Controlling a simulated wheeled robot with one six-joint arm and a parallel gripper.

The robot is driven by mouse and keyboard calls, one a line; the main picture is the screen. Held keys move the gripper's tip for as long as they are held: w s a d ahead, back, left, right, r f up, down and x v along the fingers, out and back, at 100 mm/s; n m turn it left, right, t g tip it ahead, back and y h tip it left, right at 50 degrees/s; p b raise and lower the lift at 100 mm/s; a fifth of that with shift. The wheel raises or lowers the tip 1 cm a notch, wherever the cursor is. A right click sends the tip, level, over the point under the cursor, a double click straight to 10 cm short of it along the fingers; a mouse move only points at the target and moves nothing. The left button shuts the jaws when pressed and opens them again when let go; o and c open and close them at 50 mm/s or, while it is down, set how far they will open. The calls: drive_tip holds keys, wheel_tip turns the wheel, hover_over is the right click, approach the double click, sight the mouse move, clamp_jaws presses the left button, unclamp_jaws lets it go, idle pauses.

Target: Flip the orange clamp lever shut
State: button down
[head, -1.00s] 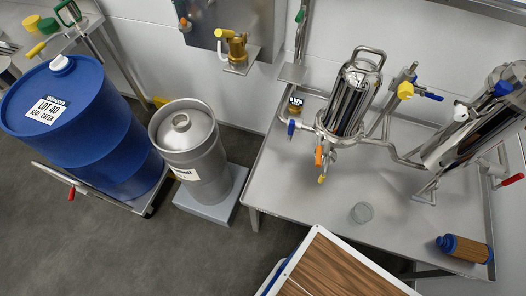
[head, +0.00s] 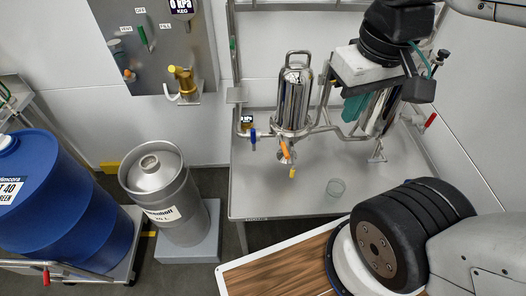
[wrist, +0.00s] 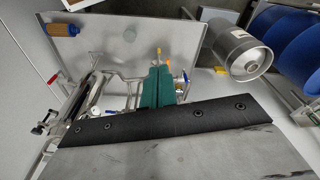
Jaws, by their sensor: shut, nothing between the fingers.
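The orange clamp lever (head: 285,150) hangs at the lower front of the upright steel filter housing (head: 293,98) on the steel table. It slants down, with a small yellow handle (head: 292,173) below it. In the wrist view the orange lever (wrist: 168,62) shows just beyond the fingertips. My gripper (head: 352,112) has teal fingers and is right of the housing in the head view, apart from the lever. In the wrist view my gripper (wrist: 157,70) has its fingers together and empty, covering most of the housing.
A second, tilted steel cylinder (head: 376,112) stands behind my gripper. A glass beaker (head: 336,187) stands on the table (head: 262,200). A steel keg (head: 165,195) and blue drum (head: 60,200) stand left. A wood-topped surface (head: 285,270) is in front. The front of the table is mostly clear.

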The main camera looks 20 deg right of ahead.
drive_tip(key=w+a+f+n+g+h, duration=0.15)
drive_tip(key=w+f+n, duration=0.25)
drive_tip(key=w, duration=0.4)
drive_tip(key=w+a+f+n+g+h, duration=0.1)
drive_tip(key=w+a+f+n+h, duration=0.2)
drive_tip(key=w, duration=0.4)
drive_tip(key=w+a+f+n+h, duration=0.1)
drive_tip(key=w+a+f+n, duration=0.3)
drive_tip(key=f, duration=0.5)
drive_tip(key=w+a+f+n+h, duration=0.2)
drive_tip(key=w+a+f+n, duration=0.2)
drive_tip(key=f, duration=0.5)
drive_tip(key=shift+w+a+f+n, duration=0.3)
drive_tip(key=shift+w+a+n, duration=0.05)
drive_tip(key=shift+n, duration=0.35)
